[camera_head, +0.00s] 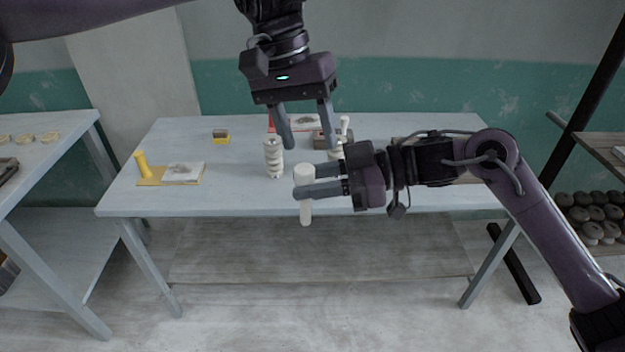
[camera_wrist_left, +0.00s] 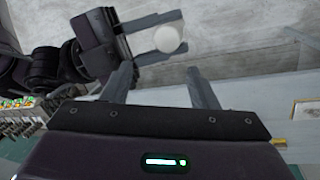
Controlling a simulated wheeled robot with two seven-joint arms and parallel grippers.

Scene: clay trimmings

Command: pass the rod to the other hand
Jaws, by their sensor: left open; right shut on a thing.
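A white rod (camera_head: 304,174) stands roughly upright, held across its middle by my right gripper (camera_head: 305,183), which is shut on it near the table's front edge. My left gripper (camera_head: 306,146) is open and empty, pointing down, above and slightly behind the rod in the head view. In the left wrist view the rod's round white end (camera_wrist_left: 169,39) shows beyond and between the open fingers of my left gripper (camera_wrist_left: 165,82), apart from them. My right gripper's fingers hide part of the rod's middle.
The table's front left is clear.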

